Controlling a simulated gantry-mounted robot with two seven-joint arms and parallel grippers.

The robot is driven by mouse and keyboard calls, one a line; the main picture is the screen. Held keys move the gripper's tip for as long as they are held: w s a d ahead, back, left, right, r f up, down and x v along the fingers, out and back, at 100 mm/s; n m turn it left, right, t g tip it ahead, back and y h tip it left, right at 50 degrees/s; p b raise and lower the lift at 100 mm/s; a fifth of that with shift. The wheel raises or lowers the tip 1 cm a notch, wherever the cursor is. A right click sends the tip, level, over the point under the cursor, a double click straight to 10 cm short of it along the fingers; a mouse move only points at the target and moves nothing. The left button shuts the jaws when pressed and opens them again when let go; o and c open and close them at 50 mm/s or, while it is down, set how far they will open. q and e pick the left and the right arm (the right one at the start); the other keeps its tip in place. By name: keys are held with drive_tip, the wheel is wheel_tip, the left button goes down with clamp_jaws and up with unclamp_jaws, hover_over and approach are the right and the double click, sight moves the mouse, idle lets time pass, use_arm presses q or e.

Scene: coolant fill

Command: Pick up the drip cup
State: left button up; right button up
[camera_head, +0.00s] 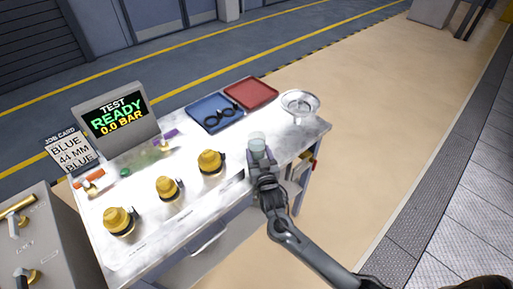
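A small translucent pale green cup (257,138), which looks like the drip cup, is upright at the right part of the workbench. My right gripper (260,157) reaches it from the front, its fingers apart with the cup at their tips. I cannot tell whether the fingers touch the cup or whether its base rests on the bench. My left gripper is not in view.
The white workbench (190,232) holds several yellow-capped fittings (211,161), a test screen (117,117) reading READY, and a job card (70,152). Behind the cup are a blue tray (203,112), a red tray (251,92) and a metal bowl (300,103).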

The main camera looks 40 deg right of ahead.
drive_tip(key=c, duration=0.5)
drive_tip(key=shift+r, duration=0.2)
drive_tip(key=shift+c, duration=0.2)
drive_tip(key=shift+r, duration=0.15)
drive_tip(key=shift+p+v, duration=0.5)
drive_tip(key=shift+v, duration=0.9)
drive_tip(key=shift+p+v, duration=1.05)
drive_tip(key=shift+v, duration=6.3)
drive_tip(key=w+a+r+n+t+y, duration=0.2)
drive_tip(key=w+a+r+n+y, duration=0.1)
drive_tip(key=a+r+n+y, duration=0.2)
drive_tip(key=a+r+y, duration=0.2)
drive_tip(key=a+y, duration=0.1)
drive_tip(key=shift+a, duration=0.4)
